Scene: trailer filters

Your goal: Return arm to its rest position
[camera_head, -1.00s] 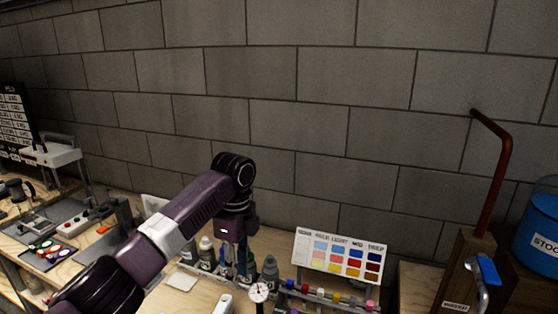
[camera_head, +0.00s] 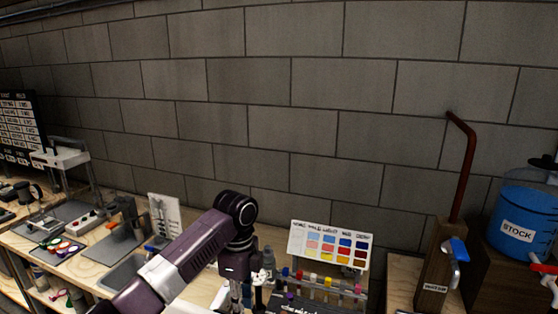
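My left arm comes in from the lower left, with a purple and silver link and a dark wrist joint. Its wrist points down at the bench, and my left gripper (camera_head: 238,292) hangs below it among small bottles. The fingers are small and partly lost against the bottles, so I cannot tell whether they are open or shut or hold anything. My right arm and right gripper are not in view.
A colour chart (camera_head: 329,246) stands behind a rack of small coloured vials (camera_head: 318,282). At right are a wooden post (camera_head: 436,270) with a red-brown pipe and a blue container (camera_head: 524,222) labelled STOCK. A metal tray (camera_head: 122,272) lies left of the arm. A block wall closes the back.

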